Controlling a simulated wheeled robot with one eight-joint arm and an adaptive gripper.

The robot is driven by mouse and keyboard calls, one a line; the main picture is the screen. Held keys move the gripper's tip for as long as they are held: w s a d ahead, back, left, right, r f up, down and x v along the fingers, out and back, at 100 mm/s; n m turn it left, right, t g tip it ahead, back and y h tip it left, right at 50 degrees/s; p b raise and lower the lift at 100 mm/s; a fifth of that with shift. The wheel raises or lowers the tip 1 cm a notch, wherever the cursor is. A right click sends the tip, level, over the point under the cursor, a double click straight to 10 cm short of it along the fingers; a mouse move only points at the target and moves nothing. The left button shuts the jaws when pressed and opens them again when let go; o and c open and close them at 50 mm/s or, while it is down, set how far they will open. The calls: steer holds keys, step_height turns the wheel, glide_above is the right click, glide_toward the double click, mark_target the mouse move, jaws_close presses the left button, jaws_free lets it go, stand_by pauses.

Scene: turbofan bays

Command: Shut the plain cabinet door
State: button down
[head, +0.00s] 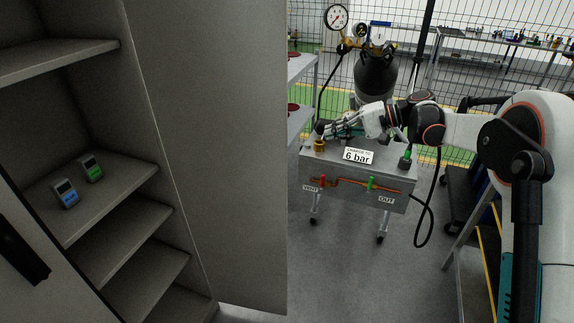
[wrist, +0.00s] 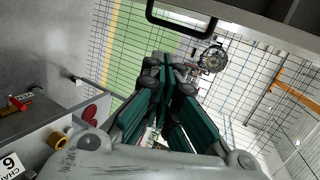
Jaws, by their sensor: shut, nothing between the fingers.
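A tall grey cabinet (head: 100,110) stands open at the left of the head view, its shelves showing. A plain grey panel (head: 215,130), apparently its open door, stands out from its right side, with no handle visible on this face. My gripper (head: 328,130) is right of the panel's free edge, above the grey test cart, apart from the panel in the picture. Its teal fingers (wrist: 167,78) are together and empty in the wrist view. A black bar handle (wrist: 180,24) on a grey surface is beyond them; I cannot tell surely whether it belongs to this door.
The test cart (head: 340,190), labelled 6 bar, stands below my gripper. A black gas cylinder (head: 375,75) with gauges is behind it. Two small meters, blue (head: 65,193) and green (head: 91,168), lie on a shelf. Grey floor (head: 330,275) is free in front of the cart.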

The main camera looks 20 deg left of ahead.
mark_target(285, 165)
steer(key=w+a+f+n+g+y, duration=0.1)
steer(key=w+a+f+g+y, duration=0.1)
steer(key=f, duration=0.4)
steer(key=w+a+f+n+g+y, duration=0.1)
steer(key=a+f+n+g+y, duration=0.15)
steer(key=f, duration=0.35)
steer(key=shift+m+h, duration=0.35)
steer(key=shift+h, duration=0.1)
steer(key=shift+s+a+b, duration=0.7)
steer(key=shift+s+a, duration=0.55)
steer(key=shift+a, duration=0.2)
steer(key=shift+s+a+b, duration=0.7)
steer(key=shift+s+a, duration=0.5)
steer(key=shift+a, duration=0.25)
steer(key=shift+s+a+b, duration=0.7)
steer(key=shift+s+a, duration=0.55)
steer(key=shift+a, duration=0.2)
